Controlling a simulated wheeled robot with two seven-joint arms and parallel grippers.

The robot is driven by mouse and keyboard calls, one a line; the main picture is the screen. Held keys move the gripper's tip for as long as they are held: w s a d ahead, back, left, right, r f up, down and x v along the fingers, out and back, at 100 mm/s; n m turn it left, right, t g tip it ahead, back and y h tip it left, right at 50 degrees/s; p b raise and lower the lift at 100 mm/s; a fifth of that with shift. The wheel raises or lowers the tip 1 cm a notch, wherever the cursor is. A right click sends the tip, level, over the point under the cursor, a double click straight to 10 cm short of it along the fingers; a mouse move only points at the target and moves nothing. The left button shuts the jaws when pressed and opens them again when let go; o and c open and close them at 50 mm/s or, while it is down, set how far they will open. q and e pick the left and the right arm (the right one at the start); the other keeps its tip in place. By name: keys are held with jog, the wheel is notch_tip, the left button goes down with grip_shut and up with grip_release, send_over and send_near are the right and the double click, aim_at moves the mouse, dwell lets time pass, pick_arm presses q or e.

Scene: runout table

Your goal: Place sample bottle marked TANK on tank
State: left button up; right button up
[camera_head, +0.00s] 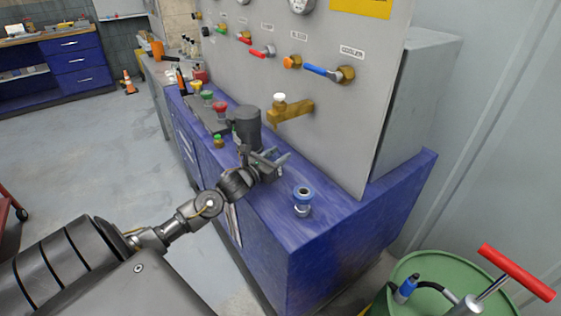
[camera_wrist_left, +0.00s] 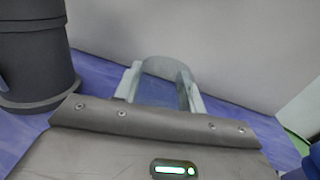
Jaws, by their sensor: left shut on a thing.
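My left gripper (camera_head: 276,158) is over the blue bench top, beside a dark grey cylinder. In the left wrist view its two pale fingers (camera_wrist_left: 160,88) are shut on a small pale, round-topped thing (camera_wrist_left: 163,68). I cannot read any marking on it or tell whether it is the TANK bottle. A green drum (camera_head: 440,268), possibly the tank, stands at the lower right. My right gripper is not in view.
The dark grey cylinder (camera_head: 247,128) stands close behind the gripper. Red, green and yellow knobs or caps (camera_head: 208,97) line the bench's left part. A brass spout (camera_head: 290,112) sticks out from the grey panel. A red T-handle (camera_head: 516,272) rises above the drum.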

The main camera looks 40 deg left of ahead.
pick_arm(q)
jog(key=shift+w+f, duration=0.15)
jog(key=o, duration=0.9)
jog(key=shift+f, duration=0.1)
jog(key=shift+c, duration=0.2)
jog(key=o, duration=0.4)
jog(key=shift+a, duration=0.1)
jog(key=shift+c, duration=0.2)
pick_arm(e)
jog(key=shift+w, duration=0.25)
pick_arm(q)
jog(key=s+b, duration=0.1)
jog(key=s, duration=0.9)
jog(key=shift+s+b, duration=0.25)
jog(key=shift+b, duration=0.1)
jog(key=shift+s, duration=0.75)
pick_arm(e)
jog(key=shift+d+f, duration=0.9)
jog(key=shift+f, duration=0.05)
pick_arm(q)
jog(key=shift+a, duration=0.1)
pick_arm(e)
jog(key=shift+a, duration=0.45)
